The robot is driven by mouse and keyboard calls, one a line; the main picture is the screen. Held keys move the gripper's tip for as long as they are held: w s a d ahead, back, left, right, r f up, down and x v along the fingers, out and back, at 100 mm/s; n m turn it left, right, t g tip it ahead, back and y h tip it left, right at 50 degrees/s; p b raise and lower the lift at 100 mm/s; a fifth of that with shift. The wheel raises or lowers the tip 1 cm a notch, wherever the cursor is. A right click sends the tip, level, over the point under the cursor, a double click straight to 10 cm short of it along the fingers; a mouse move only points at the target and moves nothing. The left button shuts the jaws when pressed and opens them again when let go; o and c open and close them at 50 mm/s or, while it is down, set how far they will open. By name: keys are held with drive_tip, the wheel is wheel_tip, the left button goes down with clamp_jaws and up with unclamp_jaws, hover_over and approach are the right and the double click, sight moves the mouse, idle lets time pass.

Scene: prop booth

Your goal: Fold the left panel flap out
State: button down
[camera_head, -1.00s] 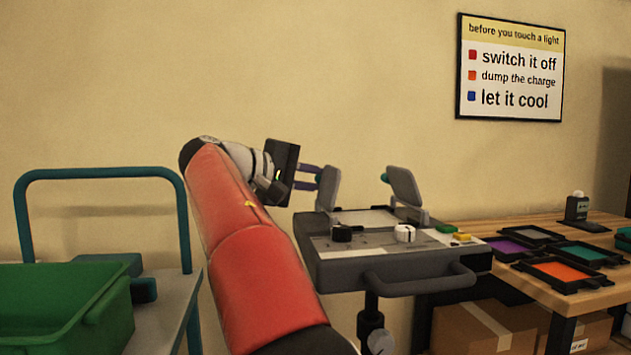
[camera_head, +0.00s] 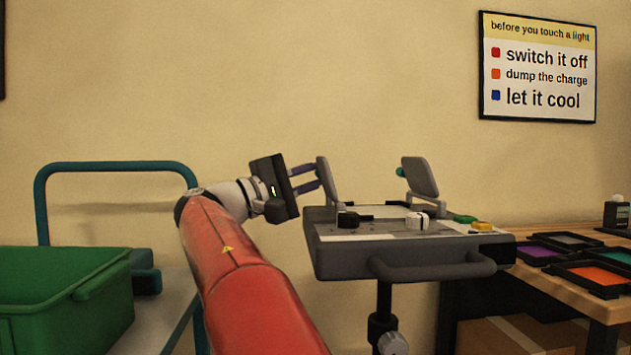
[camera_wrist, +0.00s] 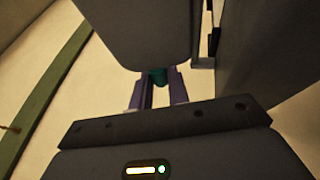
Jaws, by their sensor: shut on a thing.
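The left panel flap (camera_head: 327,181) is a grey plate on the left edge of the light panel (camera_head: 350,262). It stands nearly upright, its top leaning slightly left. My gripper (camera_head: 316,177) reaches it from the left, its purple fingers at the flap's outer side. In the wrist view, the flap (camera_wrist: 140,30) fills the top middle, and my gripper (camera_wrist: 157,84) is shut on the teal tab (camera_wrist: 157,77) at the flap's edge. The right flap (camera_head: 420,177) stands up on the panel's other side, with its own teal tab (camera_head: 400,172).
A green bin (camera_head: 65,300) on a cart is at left. A wooden bench (camera_head: 575,295) with coloured frames is at right.

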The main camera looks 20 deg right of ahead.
idle(0.3)
drive_tip(key=c, duration=1.3)
unclamp_jaws()
drive_tip(key=shift+c, duration=0.2)
drive_tip(key=shift+a, duration=0.1)
drive_tip(key=w+v, duration=0.1)
drive_tip(key=v, duration=0.6)
drive_tip(key=shift+s+a, duration=0.3)
drive_tip(key=shift+s, duration=0.25)
drive_tip(key=shift+f, duration=0.1)
